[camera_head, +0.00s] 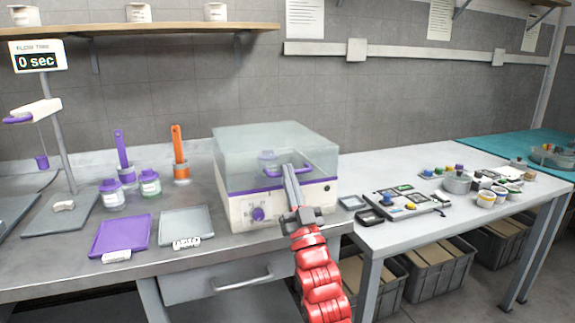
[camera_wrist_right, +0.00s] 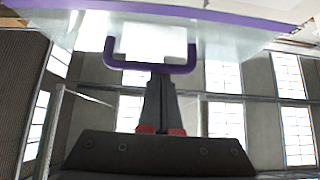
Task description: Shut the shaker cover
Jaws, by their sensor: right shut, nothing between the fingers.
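My left gripper is out of view.
Left of the shaker are a purple tray (camera_head: 120,236), a grey tray (camera_head: 186,224), two purple-capped bottles and an orange-handled brush (camera_head: 179,150). A timer stand (camera_head: 60,140) is at far left.

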